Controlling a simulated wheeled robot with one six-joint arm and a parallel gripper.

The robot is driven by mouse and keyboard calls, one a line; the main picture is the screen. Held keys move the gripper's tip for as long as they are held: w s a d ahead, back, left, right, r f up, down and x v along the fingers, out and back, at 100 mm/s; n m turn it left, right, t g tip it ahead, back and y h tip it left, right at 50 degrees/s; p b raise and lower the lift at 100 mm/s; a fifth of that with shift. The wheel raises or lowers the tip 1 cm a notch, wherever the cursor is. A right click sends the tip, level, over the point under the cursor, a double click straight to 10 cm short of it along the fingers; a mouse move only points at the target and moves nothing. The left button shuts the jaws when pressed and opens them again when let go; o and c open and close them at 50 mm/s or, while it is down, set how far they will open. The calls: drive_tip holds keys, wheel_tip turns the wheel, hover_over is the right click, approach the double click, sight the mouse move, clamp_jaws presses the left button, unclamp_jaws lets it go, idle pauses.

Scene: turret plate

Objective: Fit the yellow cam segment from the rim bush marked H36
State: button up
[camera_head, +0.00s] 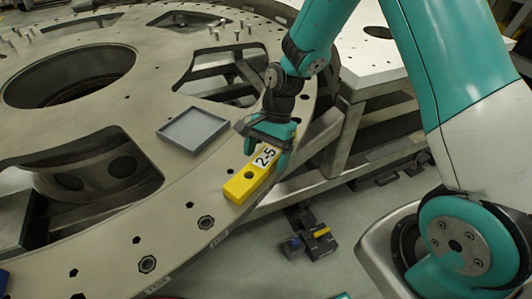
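The yellow cam segment (240,188) is a bar with a dark round hole at its near end and a white "2-5" label towards its far end. It is at the outer rim of the turret plate (185,235); I cannot tell whether it rests on the rim or is just above it. My gripper (268,147) points down at its far end, with fingers on both sides, and appears closed on it. Two rim bushes, one nearer the segment (206,222) and one further down-left (147,264), have small tags beside them, too small to read. The H36 mark cannot be made out.
A shallow grey tray (161,133) lies on the plate left of my gripper. Large openings cut the plate. Several upright pins stand at the back. A pale bench (358,80) stands behind my arm. Dark items (312,243) lie on the floor beyond the rim.

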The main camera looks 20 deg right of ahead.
drive_tip(key=v, duration=1.7)
drive_tip(key=shift+d, duration=0.2)
drive_tip(key=shift+r, duration=0.15)
drive_tip(key=s+a+r+n, duration=0.2)
drive_tip(key=s+a+n, duration=0.1)
drive_tip(key=s+n, duration=0.3)
drive_tip(key=s+a+r+n+t, duration=0.1)
drive_tip(key=s+a+r+n, duration=0.1)
drive_tip(key=s+a+n, duration=0.2)
drive_tip(key=s+a+r+n+t, duration=0.1)
drive_tip(key=s+a+n, duration=0.2)
drive_tip(key=s+n, duration=0.5)
drive_tip(key=s, duration=0.4)
drive_tip(key=shift+a+r+y, duration=0.15)
drive_tip(key=shift+r+y, duration=0.15)
drive_tip(key=shift+r, duration=0.1)
